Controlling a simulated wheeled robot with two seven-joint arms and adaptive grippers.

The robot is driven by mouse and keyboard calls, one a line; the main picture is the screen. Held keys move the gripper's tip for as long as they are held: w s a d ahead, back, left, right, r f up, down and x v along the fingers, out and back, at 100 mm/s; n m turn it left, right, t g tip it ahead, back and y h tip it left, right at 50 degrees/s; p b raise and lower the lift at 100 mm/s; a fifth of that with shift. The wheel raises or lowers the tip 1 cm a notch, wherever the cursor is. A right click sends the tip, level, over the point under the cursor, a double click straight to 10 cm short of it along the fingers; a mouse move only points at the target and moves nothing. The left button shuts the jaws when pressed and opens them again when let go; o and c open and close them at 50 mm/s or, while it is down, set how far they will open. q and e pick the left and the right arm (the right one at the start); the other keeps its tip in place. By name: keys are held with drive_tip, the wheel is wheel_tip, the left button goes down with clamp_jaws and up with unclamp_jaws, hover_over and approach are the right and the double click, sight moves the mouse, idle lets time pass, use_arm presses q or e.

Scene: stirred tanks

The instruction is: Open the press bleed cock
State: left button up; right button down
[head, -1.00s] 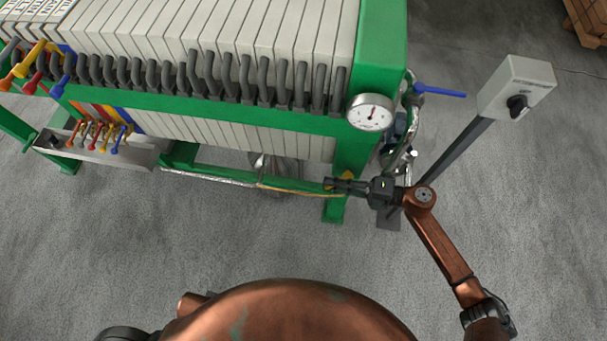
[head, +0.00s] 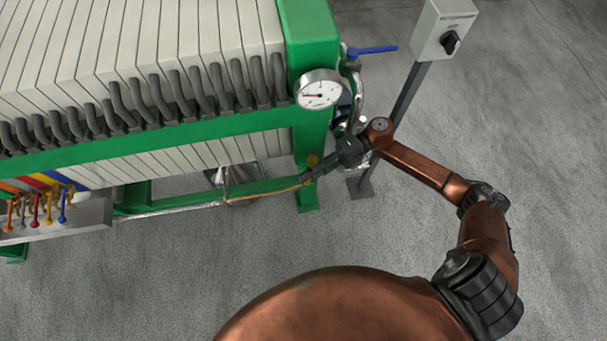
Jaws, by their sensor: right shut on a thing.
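The press bleed cock, seen as a small yellow part (head: 313,160), sits low on the green end frame of the filter press, below the pressure gauge. My right gripper (head: 306,177) reaches in from the right, its dark fingers shut at the yellow part. The fingers hide some of the cock, and I cannot tell its exact handle angle. The round white gauge (head: 319,90) above has its red needle pointing left. My left gripper is out of view.
The green press frame (head: 314,30) holds pale plates with grey hoses. A blue lever (head: 372,50) sticks out right of the gauge. A grey switch box (head: 445,28) stands on a post behind my right arm. A tray (head: 85,220) with coloured levers is at left. Floor below is clear.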

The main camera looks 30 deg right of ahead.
drive_tip(key=shift+d, duration=0.15)
drive_tip(key=c, duration=2.3)
unclamp_jaws()
drive_tip(key=o, duration=0.3)
